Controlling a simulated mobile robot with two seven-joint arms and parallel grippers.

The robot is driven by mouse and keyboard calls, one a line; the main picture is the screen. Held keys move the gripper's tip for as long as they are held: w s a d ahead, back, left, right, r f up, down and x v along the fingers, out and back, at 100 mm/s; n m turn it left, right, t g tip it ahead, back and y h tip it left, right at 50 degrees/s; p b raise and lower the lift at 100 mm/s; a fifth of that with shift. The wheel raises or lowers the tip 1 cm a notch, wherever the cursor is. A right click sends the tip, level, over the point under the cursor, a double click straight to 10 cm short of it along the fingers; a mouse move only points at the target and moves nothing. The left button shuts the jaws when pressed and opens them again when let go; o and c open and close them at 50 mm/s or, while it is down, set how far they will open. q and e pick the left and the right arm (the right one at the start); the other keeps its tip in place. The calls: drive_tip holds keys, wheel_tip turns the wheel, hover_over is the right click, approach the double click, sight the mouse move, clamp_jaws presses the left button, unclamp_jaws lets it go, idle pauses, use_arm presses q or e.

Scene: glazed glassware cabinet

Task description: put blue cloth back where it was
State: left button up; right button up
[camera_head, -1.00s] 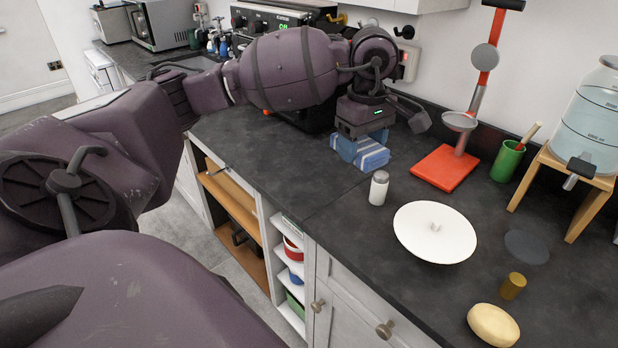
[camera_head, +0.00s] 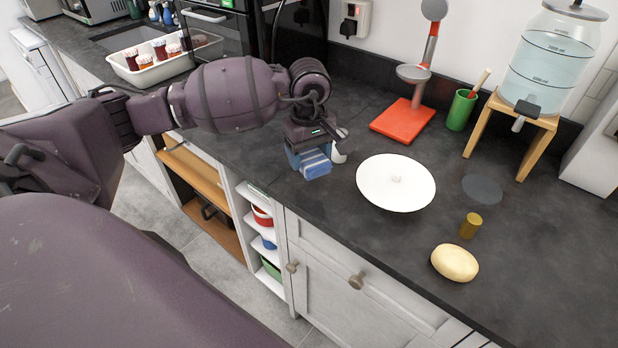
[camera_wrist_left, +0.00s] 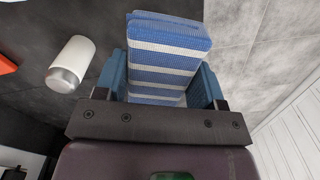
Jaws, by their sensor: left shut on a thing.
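The blue cloth (camera_head: 316,168), folded with white stripes, is in my left gripper (camera_head: 309,154) near the counter's front edge, left of the white plate. In the left wrist view the cloth (camera_wrist_left: 168,55) lies between the two blue fingers of the left gripper (camera_wrist_left: 165,85), which are shut on it. I cannot tell whether the cloth touches the counter. A white shaker with a grey top (camera_wrist_left: 70,62) stands close beside the gripper; in the head view it is mostly hidden behind the gripper. My right gripper is not in view.
A white plate (camera_head: 396,190), a yellow oval thing (camera_head: 455,263) and a brass cylinder (camera_head: 470,225) are to the right. Behind are a red-based stand (camera_head: 403,121), a green cup (camera_head: 460,110) and a water dispenser (camera_head: 550,62). A white tray (camera_head: 135,74) holds jars at back left.

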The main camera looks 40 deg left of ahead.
sight(309, 188)
use_arm(q)
drive_tip(key=shift+f, duration=3.7)
drive_tip(key=shift+f, duration=0.2)
drive_tip(key=o, duration=0.9)
drive_tip(key=shift+c, duration=0.2)
drive_tip(key=shift+r, duration=0.1)
wheel_tip(309, 188, up, 12)
drive_tip(key=shift+r, duration=0.1)
